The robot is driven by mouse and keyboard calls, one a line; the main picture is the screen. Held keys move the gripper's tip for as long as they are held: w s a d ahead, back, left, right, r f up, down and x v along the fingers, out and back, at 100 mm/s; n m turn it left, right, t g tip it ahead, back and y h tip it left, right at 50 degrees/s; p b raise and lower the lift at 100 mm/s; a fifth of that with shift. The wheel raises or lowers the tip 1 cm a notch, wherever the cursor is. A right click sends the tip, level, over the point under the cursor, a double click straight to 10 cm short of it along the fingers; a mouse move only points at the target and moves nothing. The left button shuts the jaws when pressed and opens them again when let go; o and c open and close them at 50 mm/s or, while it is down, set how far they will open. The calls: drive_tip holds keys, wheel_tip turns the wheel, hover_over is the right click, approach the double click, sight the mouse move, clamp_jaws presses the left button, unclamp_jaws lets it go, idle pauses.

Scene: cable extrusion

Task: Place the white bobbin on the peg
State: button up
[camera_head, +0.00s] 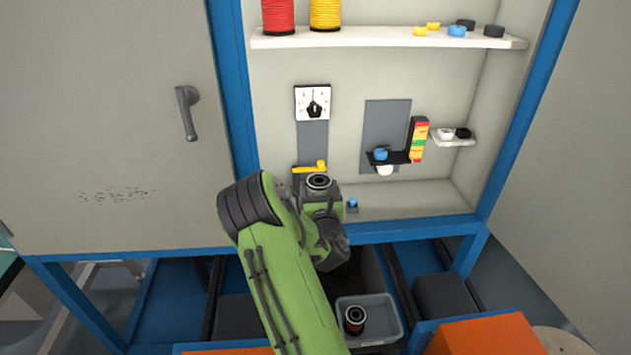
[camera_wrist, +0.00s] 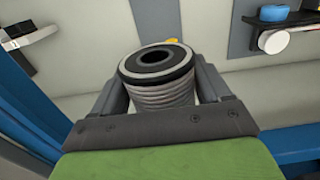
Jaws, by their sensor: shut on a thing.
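The white bobbin (camera_wrist: 160,77), with pale ribbed winding and a dark top flange with a hole, stands upright between the two fingers of my gripper (camera_wrist: 165,92). My gripper is shut on it. In the head view the bobbin's dark round top (camera_head: 319,181) shows at the end of my green arm. It appears just in front of and below a yellow lever (camera_head: 310,168) on the cabinet's back wall. My arm hides most of the bobbin and the fingers there. I cannot make out the peg; it may be hidden behind the bobbin or my arm.
Red (camera_head: 278,16) and yellow (camera_head: 325,14) spools stand on the upper shelf (camera_head: 380,37). A black bracket (camera_head: 394,157) with a blue cap sits right of the lever. A grey bin (camera_head: 389,327) below holds a red-and-black bobbin (camera_head: 354,319). A door handle (camera_head: 187,110) projects at left.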

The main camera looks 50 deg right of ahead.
drive_tip(key=x, duration=0.8)
drive_tip(key=shift+w+d, duration=0.3)
wheel_tip(320, 180, down, 2)
drive_tip(key=shift+w+d+f+b, duration=0.1)
drive_tip(key=shift+w+b, duration=0.05)
drive_tip(key=shift+b, duration=0.35)
drive_tip(key=shift+f+b, duration=1.05)
drive_tip(key=shift+f, duration=1.35)
drive_tip(key=shift+f, duration=0.2)
drive_tip(key=o, duration=1.1)
drive_tip(key=shift+r, duration=0.15)
